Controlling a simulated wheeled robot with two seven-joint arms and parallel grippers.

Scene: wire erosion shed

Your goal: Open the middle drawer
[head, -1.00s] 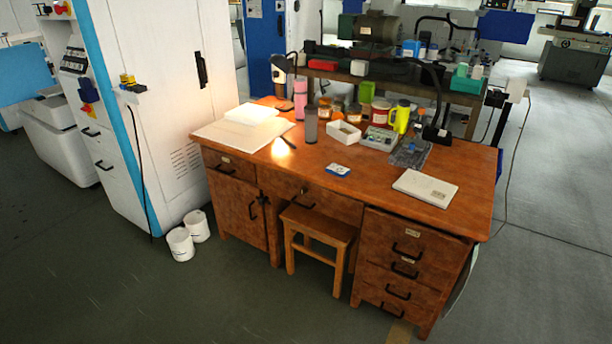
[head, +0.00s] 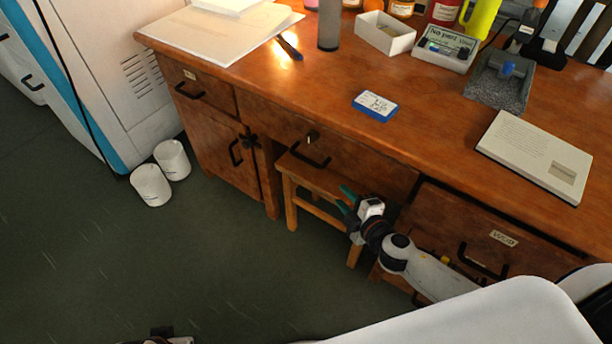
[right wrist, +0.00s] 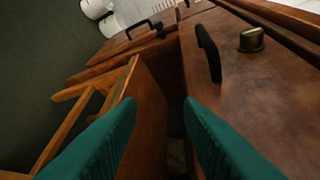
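The middle drawer (head: 350,160) is the wide brown front under the desk top, above the stool, and it looks shut. Its black bar handle (head: 310,160) sits below a small lock knob (head: 313,136). My right gripper (head: 345,199) is below and to the right of that handle, apart from it. In the right wrist view its teal fingers (right wrist: 160,130) are spread with nothing held between them. That view shows the drawer front (right wrist: 275,90) at right, with the handle (right wrist: 207,52) and brass knob (right wrist: 252,40) beyond the fingertips. My left gripper's fingers do not show.
A wooden stool (head: 300,176) stands under the drawer, close to my right gripper. The left cabinet door (head: 215,147) and right-hand drawer (head: 480,225) flank it. Two white buckets (head: 151,186) stand on the floor at left. Floor in front is clear.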

